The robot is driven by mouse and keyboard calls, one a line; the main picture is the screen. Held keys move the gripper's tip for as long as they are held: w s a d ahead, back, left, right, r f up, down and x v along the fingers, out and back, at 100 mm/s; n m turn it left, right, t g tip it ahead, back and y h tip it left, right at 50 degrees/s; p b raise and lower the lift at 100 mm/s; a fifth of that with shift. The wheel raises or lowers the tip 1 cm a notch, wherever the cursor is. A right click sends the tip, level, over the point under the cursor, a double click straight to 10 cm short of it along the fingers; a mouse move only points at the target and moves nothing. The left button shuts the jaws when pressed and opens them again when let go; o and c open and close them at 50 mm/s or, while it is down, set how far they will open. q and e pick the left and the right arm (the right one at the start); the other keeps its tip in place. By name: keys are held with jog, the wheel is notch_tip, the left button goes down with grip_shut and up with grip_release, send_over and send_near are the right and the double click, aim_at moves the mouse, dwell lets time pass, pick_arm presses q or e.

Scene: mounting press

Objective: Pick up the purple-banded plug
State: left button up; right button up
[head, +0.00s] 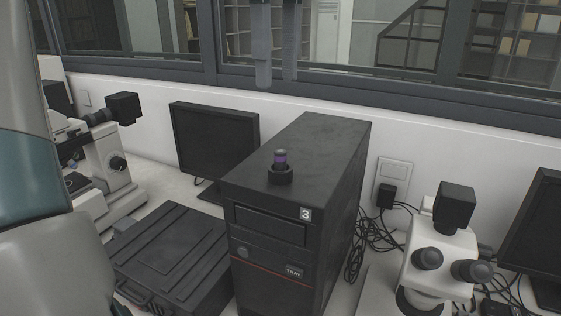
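The purple-banded plug (281,157) stands upright in a small black ring-shaped holder (280,175) on top of the black tower case (312,147) marked 3. Its purple band and dark top show above the holder; its lower part is hidden inside. My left gripper (276,80) hangs at the top of the head view, fingers pointing down, above the plug in the picture and apart from it. A gap shows between its two fingers, with nothing in it. My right gripper is not in view.
A flat black case (168,255) lies left of the tower, with a monitor (213,138) behind. Microscopes stand at the left (98,165) and right (440,250). Cables (362,238) hang beside the tower. A wall and window frame run behind. The tower's top is otherwise clear.

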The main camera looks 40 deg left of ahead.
pick_arm(q)
jog(key=p, duration=0.2)
send_over(280, 150)
jog(key=f, duration=0.6)
jog(key=shift+a+f, duration=0.35)
jog(key=shift+f, duration=0.55)
jog(key=shift+d+f+p, duration=0.25)
jog(key=shift+f+p, duration=0.4)
jog(key=shift+p, duration=0.1)
jog(key=f+p, duration=0.1)
jog(key=f, duration=0.2)
jog(key=shift+s+d+p, duration=0.1)
jog(key=shift+d+p, duration=0.1)
jog(key=shift+p, duration=0.15)
jog(key=shift+f, duration=0.45)
grip_shut()
